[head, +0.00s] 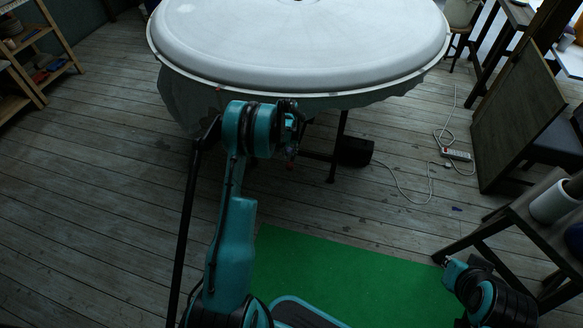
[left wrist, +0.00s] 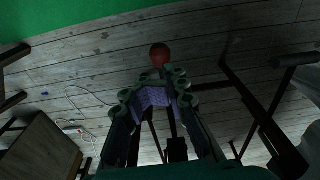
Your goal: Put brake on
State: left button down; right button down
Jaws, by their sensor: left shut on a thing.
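A large round pale-grey turntable (head: 300,45) fills the top of the head view, with grey cloth hanging under its rim. A small red knob (head: 291,166) shows just below my left gripper (head: 290,135), under the near edge of the turntable. In the left wrist view the red knob (left wrist: 160,55) sits just beyond the fingertips. My left gripper (left wrist: 155,97) is shut there on the brake lever, whose shaft is mostly hidden by the fingers.
A green mat (head: 340,275) lies on the plank floor in front. A black box (head: 355,151) stands under the turntable, with a white cable and power strip (head: 456,155) to its right. A dark wooden stool (head: 520,225) is at the right. The floor at left is clear.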

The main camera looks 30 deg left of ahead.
aim_at(289, 165)
pick_arm(q)
jog(key=shift+f, duration=0.1)
jog(key=f+b, duration=0.1)
jog(key=f, duration=0.1)
jog(key=f+b, duration=0.1)
jog(key=f, duration=0.1)
jog(key=f+b, duration=0.1)
jog(key=f, duration=0.1)
jog(key=shift+w+f, duration=0.3)
jog(key=shift+w, duration=0.05)
jog(key=shift+f, duration=0.1)
jog(key=shift+f, duration=2.05)
jog(key=s, duration=0.2)
jog(key=s+r, duration=0.1)
jog(key=shift+d, duration=0.35)
